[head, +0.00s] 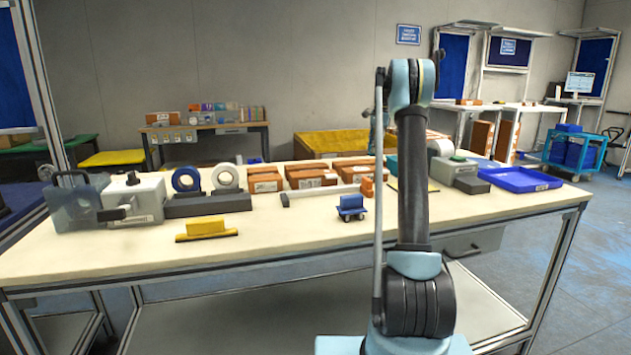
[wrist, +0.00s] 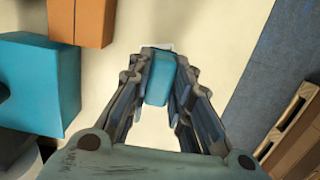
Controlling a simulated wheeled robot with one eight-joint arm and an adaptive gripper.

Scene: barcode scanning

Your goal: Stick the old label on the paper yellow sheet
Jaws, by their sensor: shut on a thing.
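In the wrist view my gripper (wrist: 161,74) is shut on a teal block (wrist: 160,82). A small white edge (wrist: 160,46) shows at the block's far end, and I cannot tell whether it is a label. In the head view my arm hides the gripper. A thin yellow strip (head: 430,188) shows on the table just right of my arm. It may be part of the yellow sheet, but most of it is hidden. I cannot make out the old label.
The wrist view shows an orange-brown box (wrist: 83,20), a larger teal object (wrist: 30,85) and the table's edge at right. Brown cartons (head: 312,178), tape rolls (head: 187,179), a blue cart (head: 351,205) and a blue tray (head: 520,179) stand on the table (head: 290,235). Its front is mostly clear.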

